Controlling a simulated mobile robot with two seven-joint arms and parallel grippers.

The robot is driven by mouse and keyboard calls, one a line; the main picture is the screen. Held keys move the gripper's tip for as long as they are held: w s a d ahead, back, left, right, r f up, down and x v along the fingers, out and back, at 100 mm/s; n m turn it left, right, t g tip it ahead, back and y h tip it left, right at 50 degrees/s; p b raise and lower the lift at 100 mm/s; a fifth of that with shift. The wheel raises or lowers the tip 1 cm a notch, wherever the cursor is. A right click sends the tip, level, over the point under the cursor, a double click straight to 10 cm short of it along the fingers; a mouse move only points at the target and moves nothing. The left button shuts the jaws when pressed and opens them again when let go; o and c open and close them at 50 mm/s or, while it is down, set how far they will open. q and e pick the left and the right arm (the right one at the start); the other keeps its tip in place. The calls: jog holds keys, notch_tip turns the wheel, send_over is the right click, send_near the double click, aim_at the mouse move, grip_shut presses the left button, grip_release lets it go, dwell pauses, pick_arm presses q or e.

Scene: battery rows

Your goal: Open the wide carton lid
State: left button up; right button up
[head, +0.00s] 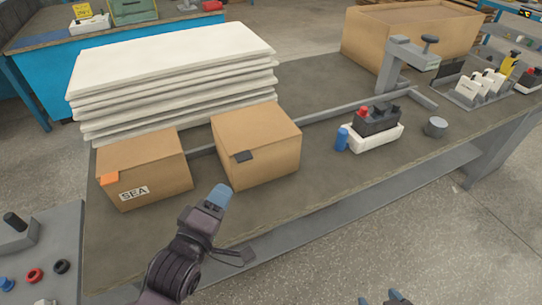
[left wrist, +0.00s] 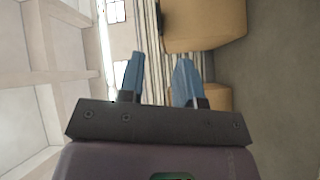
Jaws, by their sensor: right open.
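Two closed cardboard cartons sit on the bench. The left carton (head: 150,180) has an orange tab and a "SEA" label; the right carton (head: 262,160) has a dark tab at its lid's front edge. I cannot tell surely which is the wide one. My left gripper (head: 218,195) is in front of the right carton, near its lower left front corner; whether it touches is unclear. In the left wrist view its blue fingers (left wrist: 160,80) are apart with nothing between them. Two cartons show beyond the fingers there. My right gripper (head: 383,299) is open, only its tips showing at the bottom edge.
White sheets (head: 170,75) are stacked behind the cartons. A grey rail (head: 335,115) runs along the bench (head: 330,195). To the right are a blue cylinder (head: 342,139), a white tray (head: 375,138) and a grey cylinder (head: 436,127). A large carton (head: 375,45) stands behind.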

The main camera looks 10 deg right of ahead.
pick_arm(q)
jog(key=w+d+n+b, duration=0.1)
jog(key=w+d+n, duration=0.2)
jog(key=w, duration=0.6)
jog(key=shift+w+d+n, duration=0.3)
jog(key=shift+d, duration=0.7)
pick_arm(e)
jog(key=shift+f, duration=0.5)
pick_arm(q)
jog(key=shift+r, duration=0.1)
jog(key=shift+c, duration=0.5)
pick_arm(e)
jog(key=shift+a, duration=0.1)
pick_arm(q)
grip_shut()
